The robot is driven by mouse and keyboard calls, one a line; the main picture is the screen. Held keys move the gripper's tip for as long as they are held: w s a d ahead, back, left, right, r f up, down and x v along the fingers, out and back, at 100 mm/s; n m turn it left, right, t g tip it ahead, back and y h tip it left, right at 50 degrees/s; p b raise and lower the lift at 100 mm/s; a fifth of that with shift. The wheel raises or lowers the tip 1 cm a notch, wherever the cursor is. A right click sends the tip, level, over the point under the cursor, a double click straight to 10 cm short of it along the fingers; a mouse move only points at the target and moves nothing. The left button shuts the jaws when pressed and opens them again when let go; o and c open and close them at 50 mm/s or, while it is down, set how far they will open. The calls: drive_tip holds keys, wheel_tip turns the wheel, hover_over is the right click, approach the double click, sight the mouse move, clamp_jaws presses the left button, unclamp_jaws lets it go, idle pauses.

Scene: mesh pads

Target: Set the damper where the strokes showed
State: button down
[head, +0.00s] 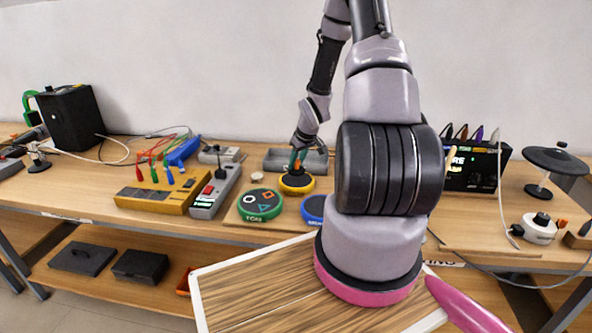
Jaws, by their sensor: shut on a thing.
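My gripper (298,163) is at the back middle of the bench, directly over the yellow-rimmed pad (304,188). It is shut on a small dark piece that I take for the damper (292,178), which looks to be on or just above that pad; I cannot tell if it touches. The green pad (260,205), with coloured shapes on its dark top, lies to the left. The blue pad (312,208) lies in front and to the right, its right side hidden by my arm.
A grey tray (312,160) stands behind the pads. A grey box with a red switch (214,193) and a yellow unit (155,198) stand to the left. A black device with a lit display (478,168) and a dark disc on a stand (556,160) are at the right.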

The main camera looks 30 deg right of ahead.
drive_tip(key=shift+f, duration=1.35)
drive_tip(key=shift+f, duration=0.15)
drive_tip(key=c, duration=0.5)
unclamp_jaws()
